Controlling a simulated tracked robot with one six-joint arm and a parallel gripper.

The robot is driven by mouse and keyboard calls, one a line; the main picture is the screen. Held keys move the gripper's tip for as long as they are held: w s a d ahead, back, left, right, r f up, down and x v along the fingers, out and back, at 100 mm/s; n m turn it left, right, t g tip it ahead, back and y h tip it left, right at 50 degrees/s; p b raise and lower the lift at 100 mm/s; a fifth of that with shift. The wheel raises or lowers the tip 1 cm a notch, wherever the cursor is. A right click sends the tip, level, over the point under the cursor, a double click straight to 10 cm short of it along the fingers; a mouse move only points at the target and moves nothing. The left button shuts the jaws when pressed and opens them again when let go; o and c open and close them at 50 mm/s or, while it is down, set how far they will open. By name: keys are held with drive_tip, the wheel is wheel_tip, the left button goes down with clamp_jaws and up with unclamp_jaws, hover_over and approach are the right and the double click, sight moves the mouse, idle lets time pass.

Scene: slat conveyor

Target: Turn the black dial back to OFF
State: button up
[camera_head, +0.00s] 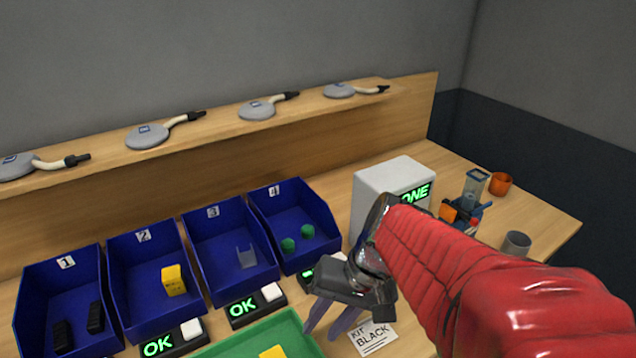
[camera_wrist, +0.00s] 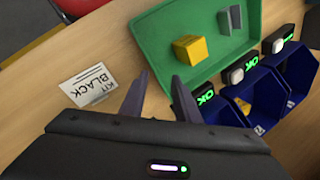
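I cannot make out a black dial in either view. A white box (camera_head: 395,180) with a green lit display, reading "ONE" where it shows, stands at the back right of the bench. My red arm hides the lower part of its front. My gripper (camera_head: 322,330) is in front of the box, pointing down above the bench near the "KIT BLACK" card (camera_head: 372,340). In the wrist view the two fingers (camera_wrist: 160,77) are apart with nothing between them. The card (camera_wrist: 93,85) lies to their left there.
A green tray (camera_head: 222,350) holds a yellow block (camera_wrist: 190,48) and a grey piece (camera_wrist: 231,20). Several blue bins (camera_head: 185,312) stand behind OK boxes (camera_head: 243,308). An orange cup (camera_head: 501,182), a grey cup (camera_head: 516,244) and a small blue device (camera_head: 470,207) stand at right.

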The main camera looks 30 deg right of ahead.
drive_tip(key=w+a+r+n+t+h, duration=0.1)
drive_tip(key=a+r+n+t+h, duration=0.2)
drive_tip(key=r+n, duration=0.3)
wheel_tip(320, 180, up, 2)
drive_tip(key=shift+a+r+t+h, duration=0.1)
drive_tip(key=shift+a+t+h, duration=0.05)
drive_tip(key=shift+t+h, duration=0.3)
